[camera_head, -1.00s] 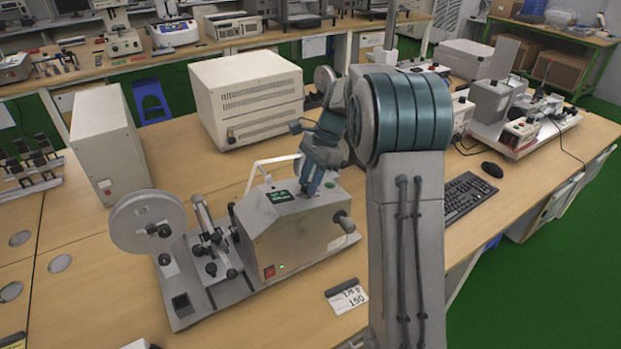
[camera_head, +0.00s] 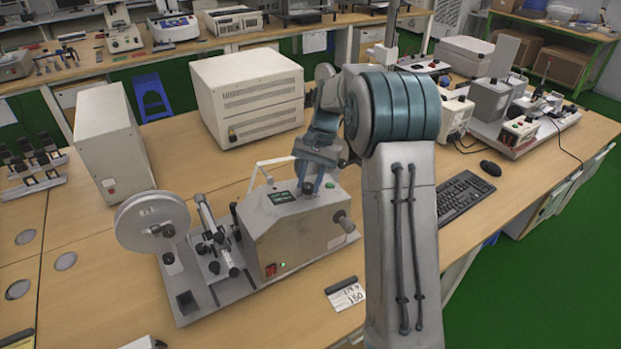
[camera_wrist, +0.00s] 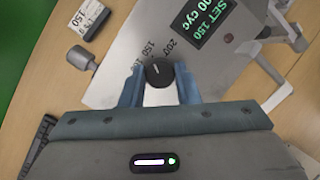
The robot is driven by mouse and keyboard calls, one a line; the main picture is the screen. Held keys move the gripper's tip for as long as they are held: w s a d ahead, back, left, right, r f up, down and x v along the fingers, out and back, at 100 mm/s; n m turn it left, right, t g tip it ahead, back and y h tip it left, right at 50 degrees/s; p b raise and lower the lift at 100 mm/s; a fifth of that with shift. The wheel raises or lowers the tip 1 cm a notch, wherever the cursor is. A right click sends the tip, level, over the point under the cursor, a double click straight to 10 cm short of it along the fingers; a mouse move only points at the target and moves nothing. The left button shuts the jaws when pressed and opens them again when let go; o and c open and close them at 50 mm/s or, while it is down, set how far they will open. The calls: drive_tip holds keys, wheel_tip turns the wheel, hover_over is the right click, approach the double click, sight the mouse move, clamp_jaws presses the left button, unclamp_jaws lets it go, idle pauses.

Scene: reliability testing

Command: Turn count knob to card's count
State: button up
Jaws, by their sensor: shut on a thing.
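The count knob (camera_wrist: 158,74) is small, round and black, on the top panel of the grey machine (camera_head: 295,235). My gripper (camera_wrist: 159,84) has its two blue fingers on either side of the knob, shut on it. The knob's white mark points toward the printed "150", with "200" beside it. The green display (camera_wrist: 205,22) reads "SET 150", with a partly cut-off "cyc" line below. The card (camera_head: 345,297) lies on the table in front of the machine and reads "150" on its lower line. It also shows in the wrist view (camera_wrist: 89,18).
A reel (camera_head: 152,223) and a small fixture stand left of the knob box. A side knob (camera_head: 343,222) sticks out on the right. A white handle rises behind the display. A large beige cabinet (camera_head: 248,95) stands behind, a keyboard (camera_head: 463,195) to the right. The table around the card is clear.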

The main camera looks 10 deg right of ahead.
drive_tip(key=shift+r+n, duration=0.1)
drive_tip(key=shift+n, duration=0.4)
drive_tip(key=o, duration=1)
drive_tip(key=shift+c, duration=0.2)
drive_tip(key=v, duration=1.3)
drive_tip(key=shift+w+r, duration=0.2)
drive_tip(key=shift+r, duration=0.2)
